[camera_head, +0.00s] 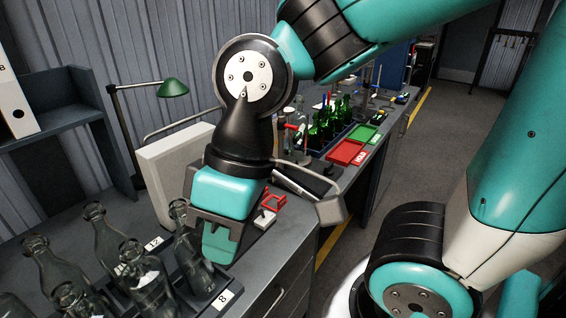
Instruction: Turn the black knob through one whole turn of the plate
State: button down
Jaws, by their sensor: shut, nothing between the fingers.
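My gripper (220,244) points down over the grey bench, its teal fingers closed together with nothing visible between them. It is just right of a clear glass bottle (186,240); I cannot tell whether they touch. I cannot make out the black knob or the rotating plate; my arm and gripper cover part of the bench. A large off-white panel (165,180) stands behind and left of the gripper, partly hidden by it. What it belongs to is unclear.
Several clear bottles (110,245) crowd the front left in dark racks. A grey block (331,209) sits at the bench edge, right of the gripper. Green bottles (320,128), a red tray (346,152) and a green tray (362,134) stand farther back. A green lamp (172,88) rises at left.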

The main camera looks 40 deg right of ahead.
aim_at(328, 171)
jog(key=z, duration=0.05)
jog(key=k, duration=0.5)
jog(key=z, duration=0.85)
jog(key=i, duration=0.45)
jog(key=z, duration=0.75)
jog(key=i, duration=1)
jog(key=u, duration=0.3)
